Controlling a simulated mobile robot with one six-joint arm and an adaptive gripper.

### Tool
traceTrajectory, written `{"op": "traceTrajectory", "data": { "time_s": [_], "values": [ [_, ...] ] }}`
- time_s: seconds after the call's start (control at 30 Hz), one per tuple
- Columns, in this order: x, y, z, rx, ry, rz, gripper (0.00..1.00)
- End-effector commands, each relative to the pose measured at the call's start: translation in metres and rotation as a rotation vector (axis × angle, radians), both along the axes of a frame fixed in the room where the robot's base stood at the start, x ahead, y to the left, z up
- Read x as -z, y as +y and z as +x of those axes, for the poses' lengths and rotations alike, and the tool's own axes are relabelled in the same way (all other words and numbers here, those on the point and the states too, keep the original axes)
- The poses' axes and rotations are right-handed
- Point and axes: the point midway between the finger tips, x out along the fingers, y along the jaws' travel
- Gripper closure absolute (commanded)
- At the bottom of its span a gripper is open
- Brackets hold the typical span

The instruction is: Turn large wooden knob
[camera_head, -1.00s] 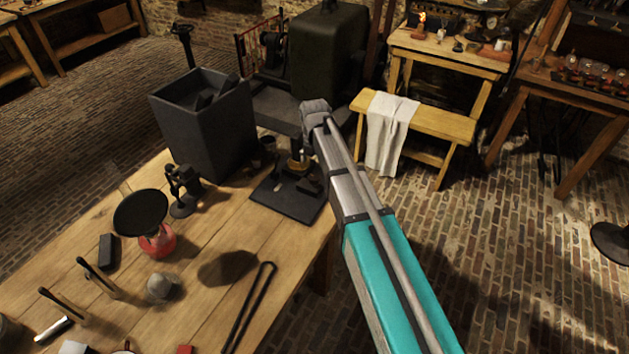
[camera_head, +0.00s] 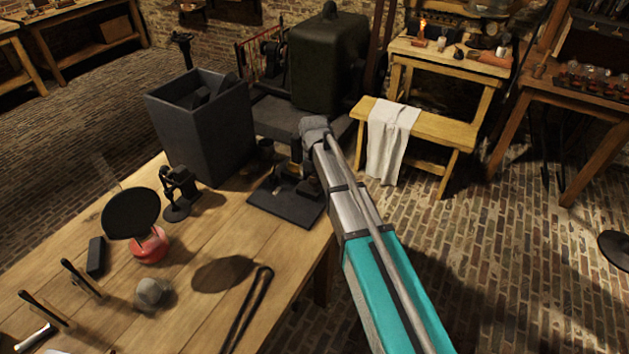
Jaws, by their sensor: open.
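No large wooden knob can be made out in the camera_head view. A dark apparatus with a brass-coloured part (camera_head: 296,150) stands on a flat black base plate (camera_head: 284,204) at the table's far right corner. My arm reaches over from the lower right, and its grey wrist end is just above and right of this apparatus. My forearm hides part of the apparatus. I cannot make out my gripper's fingers; they seem hidden behind the arm or lost among the dark parts.
The wooden table (camera_head: 205,290) holds a tall grey bin (camera_head: 210,130), a small black stand (camera_head: 178,190), a red burner (camera_head: 150,245) with a black disc, a grey lump (camera_head: 152,291) and long tongs (camera_head: 247,310). A bench (camera_head: 440,125) with a white cloth (camera_head: 390,140) stands behind.

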Motion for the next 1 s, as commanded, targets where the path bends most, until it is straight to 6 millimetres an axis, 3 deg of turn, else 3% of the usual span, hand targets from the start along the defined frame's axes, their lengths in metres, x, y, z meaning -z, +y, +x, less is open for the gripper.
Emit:
{"op": "traceTrajectory", "data": {
  "time_s": [0.27, 0.73, 1.0],
  "values": [
    [0.0002, 0.0, 0.0, 0.0, 0.0, 0.0, 0.05],
    [0.0002, -0.0001, 0.0, 0.0, 0.0, 0.0, 0.87],
    [0.0003, -0.0002, -0.0002, 0.019, 0.0, -0.001, 0.86]
  ]
}}
